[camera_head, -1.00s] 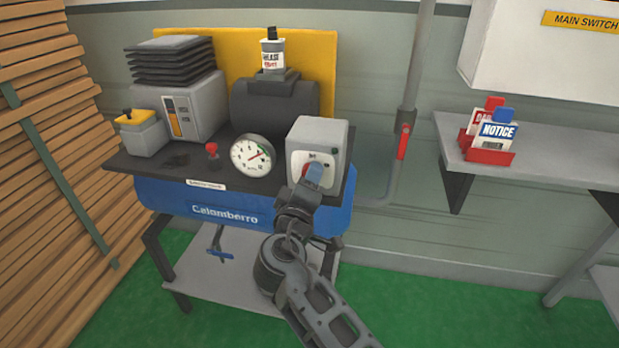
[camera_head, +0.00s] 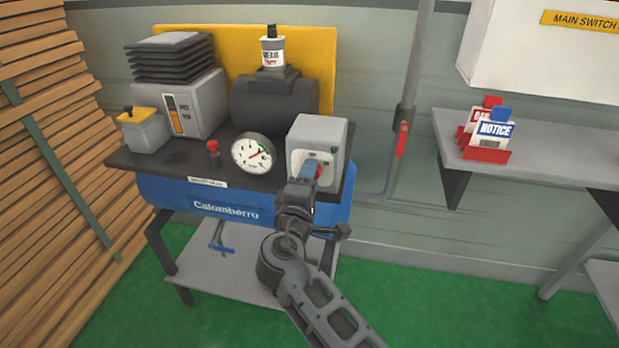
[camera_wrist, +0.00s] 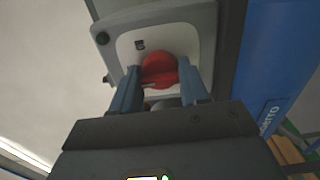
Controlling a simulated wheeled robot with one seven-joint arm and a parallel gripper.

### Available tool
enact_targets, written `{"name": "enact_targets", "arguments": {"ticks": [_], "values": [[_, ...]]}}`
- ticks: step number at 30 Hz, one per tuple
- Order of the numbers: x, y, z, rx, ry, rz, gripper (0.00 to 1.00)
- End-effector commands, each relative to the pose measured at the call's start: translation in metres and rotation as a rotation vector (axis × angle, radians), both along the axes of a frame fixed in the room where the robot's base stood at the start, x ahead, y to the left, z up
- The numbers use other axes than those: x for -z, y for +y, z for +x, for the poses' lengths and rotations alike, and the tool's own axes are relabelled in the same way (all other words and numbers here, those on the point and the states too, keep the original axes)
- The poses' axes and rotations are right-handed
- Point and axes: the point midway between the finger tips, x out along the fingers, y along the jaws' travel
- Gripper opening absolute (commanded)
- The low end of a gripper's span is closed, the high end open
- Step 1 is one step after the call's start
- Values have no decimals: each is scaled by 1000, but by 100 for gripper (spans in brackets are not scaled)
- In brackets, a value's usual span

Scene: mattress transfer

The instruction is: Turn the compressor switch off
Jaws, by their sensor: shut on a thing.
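The compressor (camera_head: 225,208) is a blue tank labelled Calomberro with a black top. Its grey switch box (camera_head: 333,143) stands at the right end of that top, with a white front plate. The red rotary switch (camera_wrist: 159,70) sits on the plate and shows between my fingers in the wrist view. My gripper (camera_wrist: 157,88) has its two blue fingers on either side of the red knob and is shut on it. In the head view my gripper (camera_head: 312,172) covers most of the knob, so its setting is hard to read.
A round pressure gauge (camera_head: 252,152) stands just left of the switch box, with a red button (camera_head: 213,147) beyond it. A grey pipe with a red valve handle (camera_head: 402,139) runs up the wall to the right. A shelf (camera_head: 560,152) holds notice tags (camera_head: 493,130).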

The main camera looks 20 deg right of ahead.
Motion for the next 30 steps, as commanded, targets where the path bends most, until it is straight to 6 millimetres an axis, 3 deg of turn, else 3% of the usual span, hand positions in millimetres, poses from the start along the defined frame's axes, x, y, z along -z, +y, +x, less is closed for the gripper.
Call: {"name": "enact_targets", "arguments": {"ticks": [6,7,14,23,30], "values": [[2,1,0,-2,3,-1,14],[2,1,0,-2,3,-1,47],[1,1,0,-1,1,0,69],[1,2,-3,-2,0,0,70],[2,22,-29,-3,-1,1,70]]}}
